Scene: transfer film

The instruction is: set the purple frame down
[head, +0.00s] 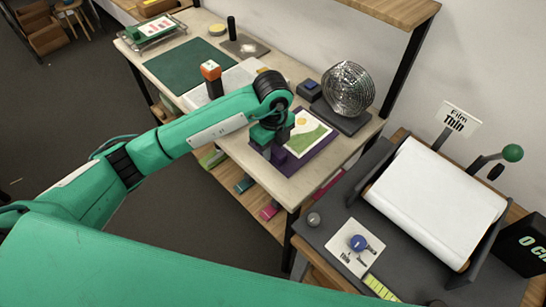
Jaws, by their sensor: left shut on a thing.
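The purple frame (321,145) is at the near right part of the long pale table. It holds a picture of a yellow sun and green hills. My left gripper (278,150) reaches down at the frame's left side and is shut on the frame there, by a dark purple part at its edge. The fingertips are mostly hidden by the gripper's own body. The frame looks flat, at or just above the tabletop; I cannot tell whether it touches. My right gripper is not in view.
A silvery mesh disc (348,89) on a dark base stands just behind the frame. An orange-topped black post (212,78) stands left of my gripper. A green mat (186,66) lies farther back. A white roller machine (437,203) occupies the right-hand bench.

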